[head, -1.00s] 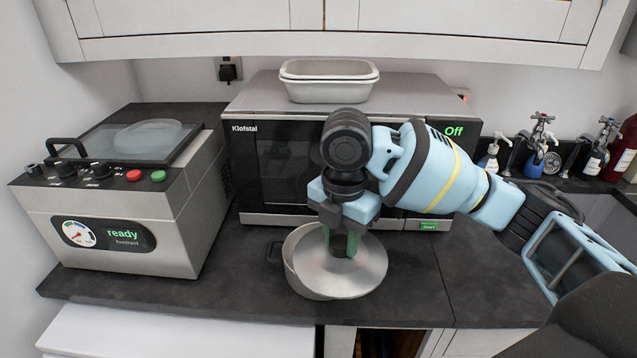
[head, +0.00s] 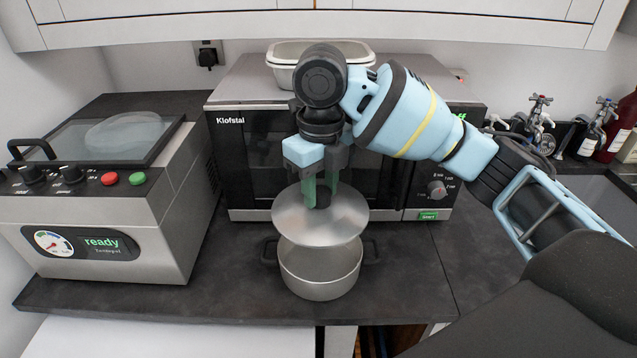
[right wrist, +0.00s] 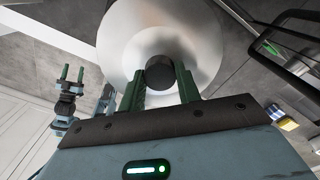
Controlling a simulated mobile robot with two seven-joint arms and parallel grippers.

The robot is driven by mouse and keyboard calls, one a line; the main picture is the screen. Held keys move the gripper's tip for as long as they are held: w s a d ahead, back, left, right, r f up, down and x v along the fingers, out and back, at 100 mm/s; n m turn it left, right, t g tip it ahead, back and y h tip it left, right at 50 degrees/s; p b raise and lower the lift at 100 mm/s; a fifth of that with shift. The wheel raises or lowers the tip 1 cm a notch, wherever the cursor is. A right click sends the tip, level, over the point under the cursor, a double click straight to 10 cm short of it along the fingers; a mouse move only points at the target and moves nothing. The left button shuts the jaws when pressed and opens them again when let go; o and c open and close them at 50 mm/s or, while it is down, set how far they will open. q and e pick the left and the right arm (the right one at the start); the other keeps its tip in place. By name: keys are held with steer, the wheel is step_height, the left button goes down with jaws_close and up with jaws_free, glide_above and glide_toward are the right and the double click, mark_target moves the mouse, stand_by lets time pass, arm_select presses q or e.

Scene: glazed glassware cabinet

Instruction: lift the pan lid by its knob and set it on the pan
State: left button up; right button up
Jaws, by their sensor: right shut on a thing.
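The pan lid (head: 300,226) is a round, pale metal disc with a dark knob. My right gripper (head: 322,190) is shut on the knob (right wrist: 160,73) and holds the lid nearly level. The steel pan (head: 318,280) stands on the dark worktop with a dark handle on each side. The lid is above the pan and hides its back rim; a gap shows between lid and front rim. The pan's inside looks empty where it shows. My left gripper (right wrist: 71,74) shows in the right wrist view, away from the lid, with its fingers apart and empty.
A microwave (head: 250,165) stands close behind the pan, with pale trays (head: 285,74) on top. A vacuum-sealing machine (head: 110,215) stands at the left. Taps (head: 540,115) and bottles (head: 615,140) are at the right. The worktop (head: 410,280) right of the pan is clear.

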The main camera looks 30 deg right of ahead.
step_height(320, 180, down, 7)
stand_by(0.9)
steer(key=shift+f, duration=1.3)
stand_by(2.6)
steer(key=o, duration=1)
steer(key=shift+o, duration=0.5)
steer(key=o, duration=0.5)
steer(key=shift+r, duration=0.1)
steer(key=shift+r, duration=3.9)
